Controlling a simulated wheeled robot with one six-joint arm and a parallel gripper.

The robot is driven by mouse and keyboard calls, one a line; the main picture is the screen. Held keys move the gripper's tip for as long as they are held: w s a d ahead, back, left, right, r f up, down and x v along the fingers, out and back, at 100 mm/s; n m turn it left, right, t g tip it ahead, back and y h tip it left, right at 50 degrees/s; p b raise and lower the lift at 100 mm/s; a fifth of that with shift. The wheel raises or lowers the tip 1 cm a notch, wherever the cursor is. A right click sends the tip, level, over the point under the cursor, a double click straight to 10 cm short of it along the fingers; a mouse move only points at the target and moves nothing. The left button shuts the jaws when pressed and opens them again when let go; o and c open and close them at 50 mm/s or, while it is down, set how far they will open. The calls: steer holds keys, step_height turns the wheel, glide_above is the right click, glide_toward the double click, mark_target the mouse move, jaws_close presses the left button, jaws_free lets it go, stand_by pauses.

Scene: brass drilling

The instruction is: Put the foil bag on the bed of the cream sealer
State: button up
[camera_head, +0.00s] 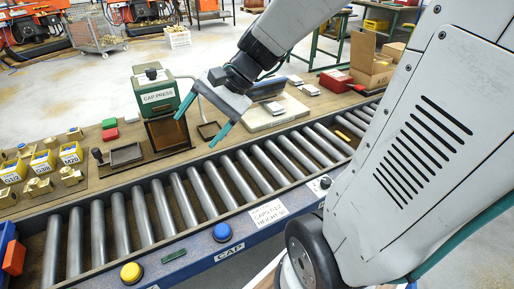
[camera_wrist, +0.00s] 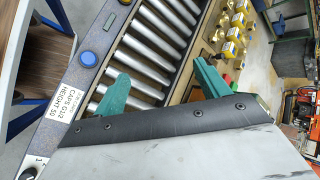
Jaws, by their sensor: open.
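My gripper (camera_head: 204,120) is open and empty, held in the air above the far side of the roller conveyor, beside the green cap press. Its two green fingers also show in the wrist view (camera_wrist: 161,84), with rollers beyond them. A low cream unit with a flat pale bed (camera_head: 272,114) and a dark bar sits on the bench just right of my gripper; it looks like the cream sealer, partly hidden by my gripper and wrist. Small grey-white flat packets (camera_head: 309,90) lie beyond it; I cannot tell whether one is the foil bag.
The green cap press (camera_head: 156,92) stands left of my gripper. A dark tray (camera_head: 125,155) and yellow bins (camera_head: 43,162) with brass parts are further left. A red box (camera_head: 336,81) and cardboard box (camera_head: 370,68) are at the right. The conveyor rollers (camera_head: 190,200) are bare.

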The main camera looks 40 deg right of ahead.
steer(key=s+d+r+n+g+h, duration=0.1)
steer(key=s+n+h, duration=0.6)
steer(key=s, duration=0.8)
steer(key=n+g, duration=0.1)
steer(key=n, duration=0.2)
steer(key=shift+s+d+r+n+h, duration=0.15)
steer(key=shift+s+d+n+h, duration=0.15)
steer(key=shift+n+h, duration=0.1)
